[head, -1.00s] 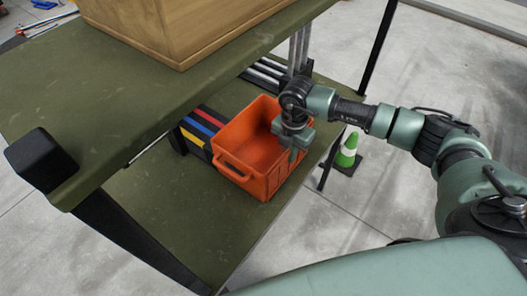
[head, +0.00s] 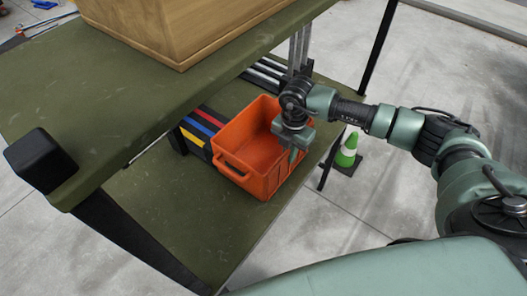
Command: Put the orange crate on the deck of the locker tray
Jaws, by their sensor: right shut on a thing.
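The orange crate (head: 252,178) is an open, empty-looking box on the green lower shelf (head: 165,215), with a handle slot in its near side. My right gripper (head: 294,150) reaches in from the right and is shut on the crate's right wall, its fingers pointing down over the rim. The fingertips are partly hidden. I cannot tell whether the crate's base touches the shelf. My left gripper is not in view. I cannot tell for sure which surface is the deck of the locker tray.
A green upper shelf (head: 120,110) with a black corner post (head: 40,160) carries a wooden box (head: 180,30) and overhangs the lower one. Coloured strips (head: 203,125) lie left of the crate. Metal bars (head: 268,72) lie behind it. A green-and-white cone (head: 348,150) stands on the floor at right.

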